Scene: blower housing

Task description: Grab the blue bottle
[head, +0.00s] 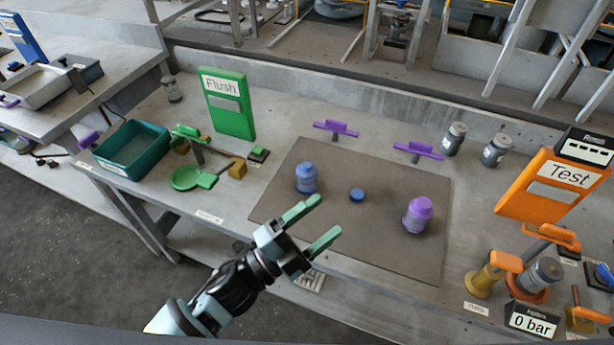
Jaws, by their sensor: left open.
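The blue bottle (306,179) stands upright on the left part of a brown-grey mat (350,240) on the bench. My left gripper (322,222) is open and empty, with two green fingers. In the picture it sits just below the bottle, near the mat's front edge. The fingers appear apart from the bottle. My right gripper does not show.
A small blue cap (357,195) and a purple bottle (417,215) are on the mat. Two purple handles (336,128) (418,150) stand behind it. A teal tray (132,150) and green Flush sign (229,103) are left; the orange Test station (540,190) is right.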

